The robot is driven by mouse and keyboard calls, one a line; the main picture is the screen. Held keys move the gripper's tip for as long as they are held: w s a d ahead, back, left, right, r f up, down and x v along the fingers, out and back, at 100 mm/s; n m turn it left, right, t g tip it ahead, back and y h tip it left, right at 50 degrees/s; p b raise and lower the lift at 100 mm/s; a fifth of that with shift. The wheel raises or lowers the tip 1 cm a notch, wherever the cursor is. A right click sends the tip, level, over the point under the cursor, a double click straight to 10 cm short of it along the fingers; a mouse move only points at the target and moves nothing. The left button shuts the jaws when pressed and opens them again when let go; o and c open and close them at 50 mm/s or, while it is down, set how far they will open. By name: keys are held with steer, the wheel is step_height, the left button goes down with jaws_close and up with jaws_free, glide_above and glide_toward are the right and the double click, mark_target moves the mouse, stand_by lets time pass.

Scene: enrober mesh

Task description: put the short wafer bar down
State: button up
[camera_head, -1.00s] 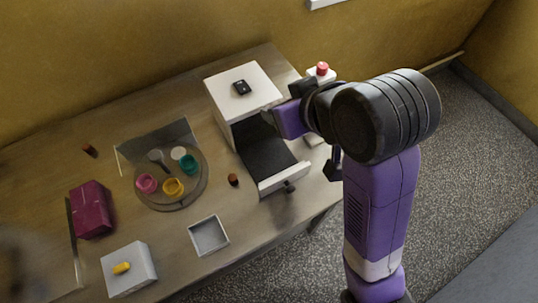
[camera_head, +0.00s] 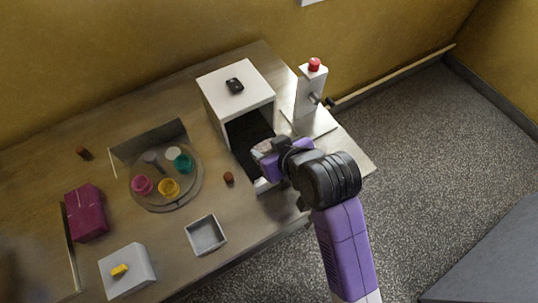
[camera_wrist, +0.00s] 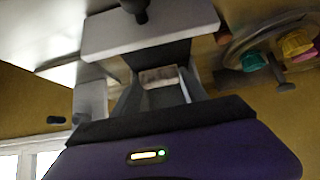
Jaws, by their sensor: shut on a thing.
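My gripper (camera_head: 264,152) is over the open front of the white box-shaped machine (camera_head: 238,97), above its dark mesh bed (camera_head: 247,132). In the wrist view my gripper (camera_wrist: 160,84) is shut on a small pale-brown piece, which I take for the short wafer bar (camera_wrist: 158,76). The bar lies between the grey fingers. In the head view a pale patch shows at the fingertips, but the bar's outline is unclear there. My arm hides part of the bed and its white front edge (camera_head: 263,186). I cannot tell whether the bar touches the bed.
A white stand with a red knob (camera_head: 314,65) is right of the machine. A small brown piece (camera_head: 228,177) lies left of the bed. A round tray (camera_head: 153,204) holds coloured cups. A grey square dish (camera_head: 206,235), magenta box (camera_head: 87,212) and white block (camera_head: 127,285) stand further left.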

steer(key=shift+f, duration=2.15)
steer(key=shift+f, duration=0.2)
steer(key=o, duration=1)
steer(key=shift+r, duration=0.1)
steer(key=shift+r, duration=0.2)
steer(key=v, duration=1.2)
steer(key=shift+f, duration=0.1)
